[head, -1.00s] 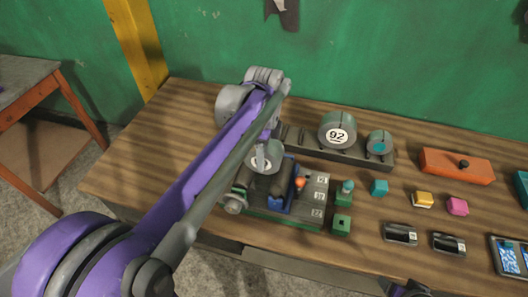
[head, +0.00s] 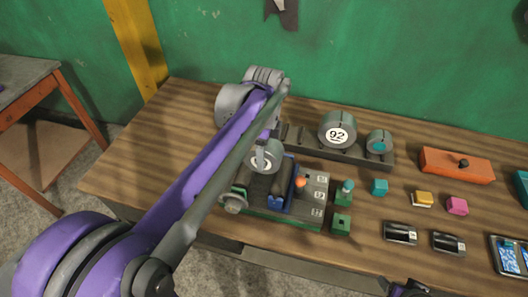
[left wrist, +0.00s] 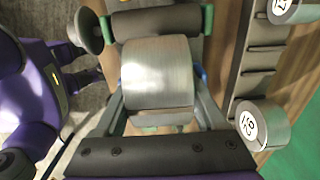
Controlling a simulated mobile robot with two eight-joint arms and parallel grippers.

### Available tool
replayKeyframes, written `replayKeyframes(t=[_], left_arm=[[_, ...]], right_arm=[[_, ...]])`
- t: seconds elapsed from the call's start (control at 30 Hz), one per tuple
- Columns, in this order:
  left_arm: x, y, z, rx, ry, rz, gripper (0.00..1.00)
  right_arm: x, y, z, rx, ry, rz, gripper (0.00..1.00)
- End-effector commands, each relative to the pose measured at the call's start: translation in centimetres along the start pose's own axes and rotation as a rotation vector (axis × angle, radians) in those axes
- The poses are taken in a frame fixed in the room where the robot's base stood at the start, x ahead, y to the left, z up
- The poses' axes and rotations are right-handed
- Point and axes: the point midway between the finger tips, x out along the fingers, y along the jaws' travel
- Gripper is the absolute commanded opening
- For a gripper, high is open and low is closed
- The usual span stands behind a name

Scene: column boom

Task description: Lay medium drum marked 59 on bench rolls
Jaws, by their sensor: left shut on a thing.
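My left gripper (left wrist: 160,112) is shut on a grey metal drum (left wrist: 157,70), seen between its fingers in the left wrist view. In the head view the drum (head: 266,152) is over the bench rolls, with its white disc partly covered by my arm, so I cannot read its number. A dark roll (left wrist: 155,20) shows just beyond the drum, and the rolls' unit (head: 325,190) stands on the bench with a handwheel at its left. I cannot tell whether the drum touches the rolls. A dark part of my right gripper (head: 408,289) shows at the bottom edge.
Green blocks (head: 341,223), an orange box (head: 455,165) and dark canisters (head: 400,233) lie to the right. The bench's left end is clear.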

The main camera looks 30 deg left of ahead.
Motion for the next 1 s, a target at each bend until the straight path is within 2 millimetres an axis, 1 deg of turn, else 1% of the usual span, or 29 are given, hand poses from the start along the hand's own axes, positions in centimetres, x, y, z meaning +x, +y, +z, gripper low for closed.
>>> replayKeyframes(t=[0.57,1.0], left_arm=[[1.7,0.0,0.0,0.0,0.0,0.0,0.0],[1.7,0.0,0.0,0.0,0.0,0.0,0.0]], right_arm=[[0.8,0.0,1.1,0.0,-0.01,0.0,0.71],[0.8,0.0,1.1,0.0,-0.01,0.0,0.71]])
